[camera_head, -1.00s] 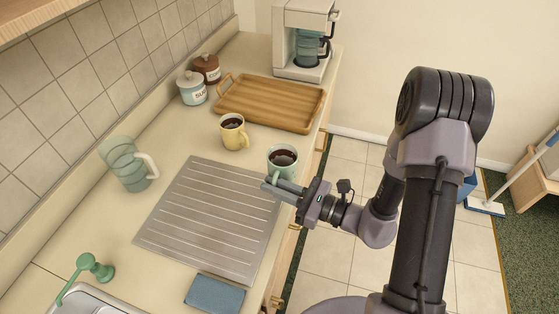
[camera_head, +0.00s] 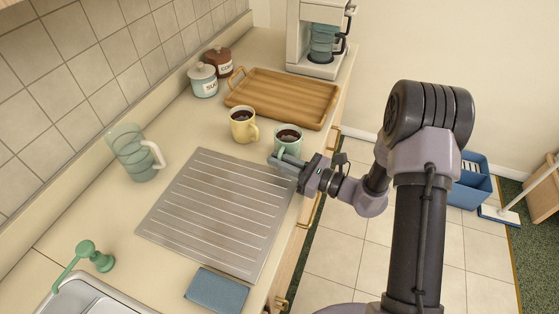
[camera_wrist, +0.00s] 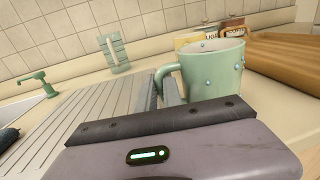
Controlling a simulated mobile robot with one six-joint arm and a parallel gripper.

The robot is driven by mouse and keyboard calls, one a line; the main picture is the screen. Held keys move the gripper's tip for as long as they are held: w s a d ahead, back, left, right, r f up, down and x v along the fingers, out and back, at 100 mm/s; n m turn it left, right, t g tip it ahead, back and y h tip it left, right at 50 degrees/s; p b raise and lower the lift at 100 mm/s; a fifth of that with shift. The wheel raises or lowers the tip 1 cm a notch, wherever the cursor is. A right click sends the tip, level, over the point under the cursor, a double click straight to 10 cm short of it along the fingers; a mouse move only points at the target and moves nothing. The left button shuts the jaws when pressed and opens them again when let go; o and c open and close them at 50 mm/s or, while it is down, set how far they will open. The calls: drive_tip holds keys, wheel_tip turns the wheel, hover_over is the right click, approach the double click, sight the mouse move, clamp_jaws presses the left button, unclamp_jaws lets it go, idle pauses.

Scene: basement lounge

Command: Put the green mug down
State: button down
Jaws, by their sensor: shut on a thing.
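The green mug (camera_head: 288,139) holds a dark drink and stands upright at the counter's right side, just beyond the far right corner of the ribbed metal drainboard (camera_head: 215,212). My gripper (camera_head: 283,162) reaches in from the right and is shut on the mug's handle. The wrist view shows the mug (camera_wrist: 215,75) with small droplets on its side and its handle between my fingers (camera_wrist: 168,88). The mug's base is hidden there by my gripper, so I cannot tell whether it touches the counter. A yellow mug (camera_head: 243,127) with a dark drink stands just left of it.
A wooden tray (camera_head: 285,97) lies behind the mugs, with a coffee maker (camera_head: 318,40) beyond. Two lidded jars (camera_head: 203,80) stand by the tiled wall. Bare counter (camera_head: 195,130) lies left of the yellow mug.

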drive_tip(key=c, duration=1.5)
unclamp_jaws()
